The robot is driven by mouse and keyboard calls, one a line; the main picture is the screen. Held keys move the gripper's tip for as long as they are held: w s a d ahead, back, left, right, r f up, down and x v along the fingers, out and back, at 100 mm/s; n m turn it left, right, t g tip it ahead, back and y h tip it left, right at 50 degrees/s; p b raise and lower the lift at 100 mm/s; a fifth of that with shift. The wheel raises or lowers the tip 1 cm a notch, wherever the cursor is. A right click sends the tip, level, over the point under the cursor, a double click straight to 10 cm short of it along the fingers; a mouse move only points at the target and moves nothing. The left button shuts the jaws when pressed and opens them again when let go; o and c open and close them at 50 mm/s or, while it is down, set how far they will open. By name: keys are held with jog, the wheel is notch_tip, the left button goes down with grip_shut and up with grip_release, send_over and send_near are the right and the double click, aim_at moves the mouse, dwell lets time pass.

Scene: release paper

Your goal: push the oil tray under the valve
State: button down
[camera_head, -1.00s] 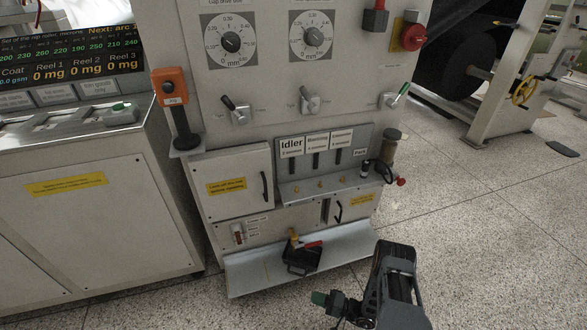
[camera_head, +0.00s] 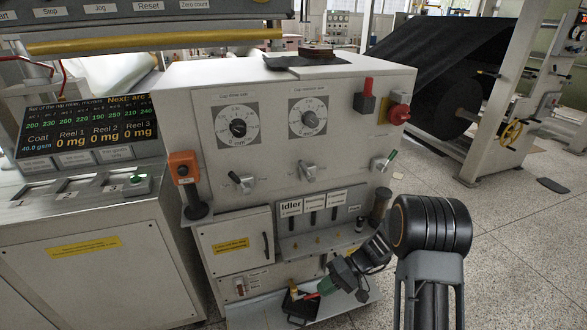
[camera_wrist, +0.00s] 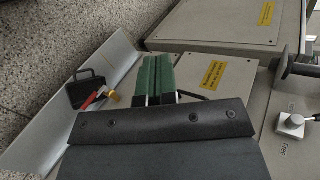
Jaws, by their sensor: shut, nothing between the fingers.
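The black oil tray (camera_head: 299,309) lies on the metal ledge at the foot of the cabinet. The brass valve (camera_head: 293,286) with its red lever (camera_head: 311,296) is just above and behind it in the head view. In the wrist view the tray (camera_wrist: 86,90) is left of the brass valve (camera_wrist: 114,96), and the red lever (camera_wrist: 95,100) reaches toward its edge. I cannot tell how far the tray sits under the valve. My gripper (camera_head: 326,286), with green fingers, is shut and empty, close to the valve's right. In the wrist view the fingers (camera_wrist: 157,75) are apart from the tray.
The ledge (camera_wrist: 108,58) runs along the cabinet front, with speckled floor (camera_wrist: 55,40) outside it. A cabinet door (camera_head: 235,245) is left of my arm. A jar (camera_head: 380,207) and a small lever panel (camera_head: 322,215) are above. Open floor (camera_head: 520,260) lies to the right.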

jog(key=s+d+r+t+h+p, duration=0.2)
jog(key=s+r+h+p, duration=0.1)
jog(key=r, duration=0.9)
jog(key=s+d+r+m+t+h+p, duration=0.1)
jog(key=s+d+r+t+h+p, duration=0.2)
jog(key=r+p, duration=0.4)
jog(key=s+d+r+t+h+p, duration=0.2)
jog(key=s+r+h+p, duration=0.2)
jog(key=r, duration=1.2)
jog(key=shift+s+d+r+h+p, duration=0.15)
jog(key=shift+s+r+h+p, duration=0.25)
jog(key=shift+s, duration=0.4)
jog(key=shift+f, duration=0.15)
